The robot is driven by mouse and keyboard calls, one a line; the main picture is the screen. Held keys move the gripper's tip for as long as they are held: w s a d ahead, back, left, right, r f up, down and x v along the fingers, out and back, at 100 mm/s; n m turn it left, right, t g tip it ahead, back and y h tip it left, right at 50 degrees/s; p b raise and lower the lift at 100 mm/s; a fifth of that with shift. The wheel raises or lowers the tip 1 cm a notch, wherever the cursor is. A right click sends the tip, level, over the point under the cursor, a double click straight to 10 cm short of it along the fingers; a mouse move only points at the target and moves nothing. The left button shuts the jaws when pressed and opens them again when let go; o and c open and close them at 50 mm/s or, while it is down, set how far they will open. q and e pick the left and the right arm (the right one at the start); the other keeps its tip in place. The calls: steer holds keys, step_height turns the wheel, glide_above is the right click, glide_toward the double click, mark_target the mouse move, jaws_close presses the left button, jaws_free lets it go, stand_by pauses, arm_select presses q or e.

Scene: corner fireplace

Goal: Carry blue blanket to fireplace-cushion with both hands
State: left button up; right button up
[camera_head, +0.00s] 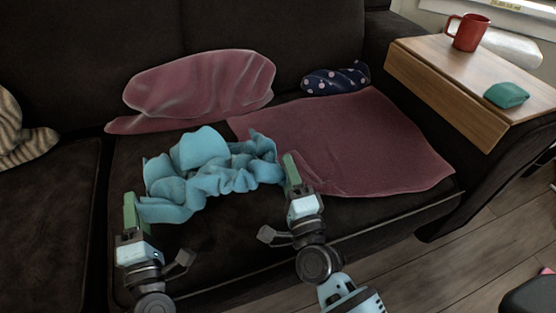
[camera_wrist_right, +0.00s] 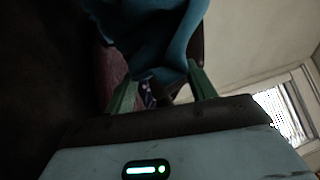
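The blue blanket (camera_head: 205,165) is crumpled in front of the middle of the dark sofa and spans the space between my two grippers. My left gripper (camera_head: 132,208) is at its lower left end, its green fingers against the cloth, and appears shut on it. My right gripper (camera_head: 291,170) is at its right end. In the right wrist view, the blanket (camera_wrist_right: 155,35) fills the space between the fingers of my right gripper (camera_wrist_right: 162,82), which pinch its edge. Whether the blanket's underside touches the seat is hard to tell. No fireplace shows.
A dark sofa (camera_head: 255,240) fills most of the head view. A pink cloth (camera_head: 385,140) lies on the seat, right of the blanket. A pink cushion (camera_head: 200,85), navy dotted cushion (camera_head: 335,78) and striped cushion (camera_head: 18,140) rest there. The wooden armrest tray (camera_head: 460,75) holds a red mug (camera_head: 468,32).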

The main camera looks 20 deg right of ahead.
arm_select(q)
steer(key=shift+a, duration=1)
arm_select(e)
steer(key=shift+d, duration=0.95)
arm_select(q)
steer(key=o, duration=0.4)
arm_select(e)
steer(key=shift+d, duration=0.1)
arm_select(q)
steer(key=shift+o, duration=0.4)
steer(key=shift+a, duration=0.1)
arm_select(e)
steer(key=o, duration=0.5)
arm_select(q)
steer(key=v, duration=1.2)
steer(key=shift+s+a, duration=0.1)
arm_select(e)
steer(key=shift+s, duration=0.15)
steer(key=v, duration=1.1)
steer(key=shift+s+d, duration=0.1)
steer(key=shift+s, duration=0.3)
